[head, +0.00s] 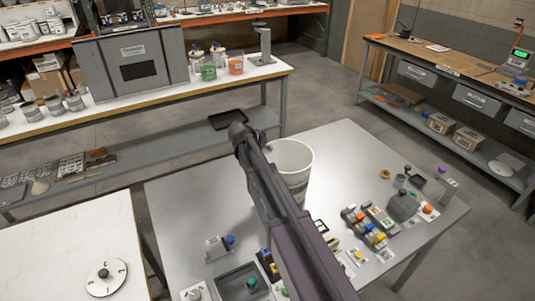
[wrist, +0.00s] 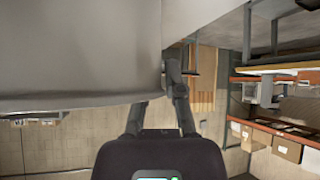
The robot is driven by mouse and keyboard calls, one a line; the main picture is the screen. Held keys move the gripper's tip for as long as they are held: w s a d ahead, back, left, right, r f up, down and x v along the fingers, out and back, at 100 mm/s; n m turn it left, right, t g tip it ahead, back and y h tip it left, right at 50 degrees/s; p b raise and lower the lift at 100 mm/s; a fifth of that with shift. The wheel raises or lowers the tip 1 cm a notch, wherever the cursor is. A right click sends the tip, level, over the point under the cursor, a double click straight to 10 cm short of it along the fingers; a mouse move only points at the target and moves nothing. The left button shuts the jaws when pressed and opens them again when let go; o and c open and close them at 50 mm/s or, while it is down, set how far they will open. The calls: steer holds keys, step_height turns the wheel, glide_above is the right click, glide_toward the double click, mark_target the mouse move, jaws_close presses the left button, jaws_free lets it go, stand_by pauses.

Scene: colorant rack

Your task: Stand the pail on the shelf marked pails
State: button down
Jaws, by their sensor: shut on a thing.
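The pail (head: 293,157) is white and open-topped, and shows upright in the head view above or on the grey metal table, partly hidden behind my arm. Whether its base touches the table is hidden. In the wrist view the pail (wrist: 75,50) fills the upper left as a large pale grey wall. My gripper (wrist: 158,95) is closed at the pail's edge, with a finger on its near right side. In the head view my arm hides the fingers. No shelf marking for pails is readable in either view.
The grey table (head: 200,205) carries coloured blocks, small parts and a grey tray (head: 242,283). A white-topped bench (head: 140,100) behind holds jars and a grey cabinet (head: 130,62). Its lower shelf (head: 175,150) has bare stretches. A wooden workbench (head: 450,62) stands right.

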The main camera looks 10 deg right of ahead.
steer(key=shift+f+b, duration=0.45)
steer(key=shift+f, duration=0.5)
steer(key=c, duration=0.7)
jaws_free()
steer(key=shift+r, duration=0.1)
steer(key=shift+c, duration=0.2)
steer(key=shift+r, duration=0.15)
steer(key=shift+p+v, duration=0.75)
steer(key=shift+v, duration=0.15)
steer(key=p+v, duration=0.7)
steer(key=v, duration=0.3)
steer(key=shift+s, duration=0.15)
